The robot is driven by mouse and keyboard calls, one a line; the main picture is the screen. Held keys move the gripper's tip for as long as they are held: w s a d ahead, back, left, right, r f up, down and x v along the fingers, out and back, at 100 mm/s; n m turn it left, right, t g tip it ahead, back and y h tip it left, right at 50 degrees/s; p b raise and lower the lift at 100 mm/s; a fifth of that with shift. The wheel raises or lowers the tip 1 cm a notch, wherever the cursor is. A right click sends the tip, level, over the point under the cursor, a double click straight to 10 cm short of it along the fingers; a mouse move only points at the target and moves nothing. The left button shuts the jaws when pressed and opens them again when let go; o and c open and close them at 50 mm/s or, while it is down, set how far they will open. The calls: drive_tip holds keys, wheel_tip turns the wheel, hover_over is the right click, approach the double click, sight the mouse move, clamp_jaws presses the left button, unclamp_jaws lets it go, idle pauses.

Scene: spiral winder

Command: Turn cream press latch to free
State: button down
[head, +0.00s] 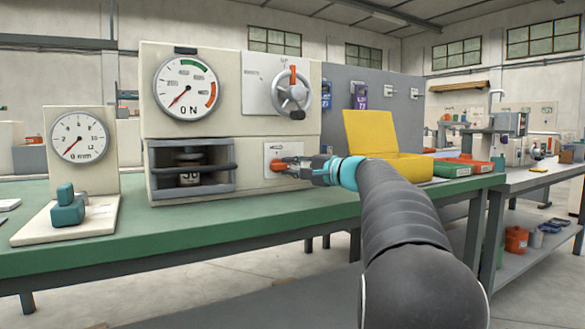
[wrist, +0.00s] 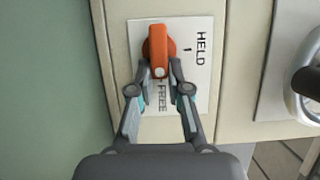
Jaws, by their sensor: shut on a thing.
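The orange press latch (head: 280,164) sits on a white label plate (head: 271,151) low on the right of the cream press (head: 228,110). In the wrist view the latch (wrist: 158,45) has a round hub, and its handle points toward the word FREE; HELD is off to the side with a small tick. My gripper (head: 303,166) reaches in from the right in the head view. In the wrist view its fingertips (wrist: 159,78) are shut on the end of the latch handle. The fingers partly cover the word FREE.
A gauge (head: 187,88) and a handwheel with a red lever (head: 291,90) are above the latch. A barred bay (head: 190,169) is to its left. A yellow open box (head: 372,135) stands close to my arm on the right. The green bench (head: 250,215) is clear in front.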

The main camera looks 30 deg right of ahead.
drive_tip(key=c, duration=1.1)
unclamp_jaws()
drive_tip(key=v, duration=1.2)
drive_tip(key=shift+f, duration=0.1)
